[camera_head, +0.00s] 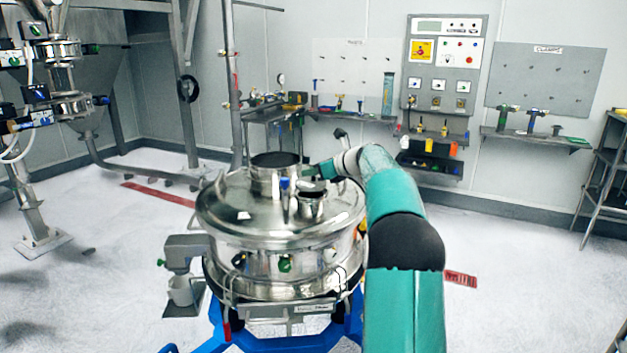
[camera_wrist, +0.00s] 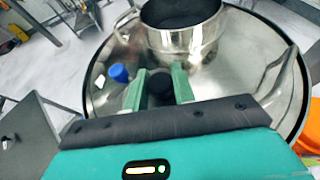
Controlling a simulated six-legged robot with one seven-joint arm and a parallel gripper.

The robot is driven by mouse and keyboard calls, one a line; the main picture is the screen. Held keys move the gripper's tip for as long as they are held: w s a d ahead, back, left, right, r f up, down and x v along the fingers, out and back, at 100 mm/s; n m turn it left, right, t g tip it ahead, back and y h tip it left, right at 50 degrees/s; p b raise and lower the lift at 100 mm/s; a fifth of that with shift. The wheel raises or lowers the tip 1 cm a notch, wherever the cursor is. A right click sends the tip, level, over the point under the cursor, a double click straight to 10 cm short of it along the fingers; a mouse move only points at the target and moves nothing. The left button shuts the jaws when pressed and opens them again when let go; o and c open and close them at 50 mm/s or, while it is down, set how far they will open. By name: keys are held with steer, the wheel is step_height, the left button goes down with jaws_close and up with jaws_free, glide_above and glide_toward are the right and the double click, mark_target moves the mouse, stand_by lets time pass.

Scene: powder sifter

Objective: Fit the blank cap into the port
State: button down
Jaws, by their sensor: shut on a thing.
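My gripper (camera_wrist: 161,75) shows in the wrist view with two green fingers closed around a small dark round piece (camera_wrist: 160,88), which looks like the blank cap. The fingers partly hide it. In the head view my gripper (camera_head: 312,172) is over the lid of the steel sifter vessel (camera_head: 245,212), and the held piece cannot be made out. A small steel port (camera_head: 312,208) stands on the lid just below the gripper. I cannot tell whether the cap touches it; the port cannot be made out in the wrist view.
A wide steel neck with a dark mouth (camera_head: 276,162) rises beside the gripper; it also shows in the wrist view (camera_wrist: 190,45). A blue-topped fitting (camera_head: 284,184) stands close by. The lid has raised handles (camera_wrist: 285,75).

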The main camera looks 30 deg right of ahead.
steer(key=shift+f, duration=1.35)
steer(key=c, duration=1.2)
jaws_free()
steer(key=shift+o, duration=0.2)
steer(key=v, duration=1.2)
steer(key=s+a+n+g, duration=0.2)
steer(key=s+a+n, duration=0.25)
steer(key=a, duration=0.55)
steer(key=s+a+f+n+g, duration=0.1)
steer(key=s+a+n+g, duration=0.15)
steer(key=a+n, duration=0.55)
steer(key=s+a+n+g, duration=0.1)
steer(key=s+a+n, duration=0.3)
steer(key=a, duration=0.8)
steer(key=s+a+f+n+h, duration=0.1)
steer(key=s+a+f+n, duration=0.2)
steer(key=s+n, duration=0.2)
steer(key=s+a+f+n+g+h, duration=0.1)
steer(key=s+a+f+n, duration=0.2)
steer(key=s, duration=0.6)
steer(key=s+a+f+n+h, duration=0.2)
steer(key=s+a+f+n, duration=0.1)
steer(key=s+n, duration=0.4)
steer(key=shift+s+f+n+g, duration=0.35)
steer(key=shift+f+n, duration=0.2)
steer(key=shift+f, duration=0.05)
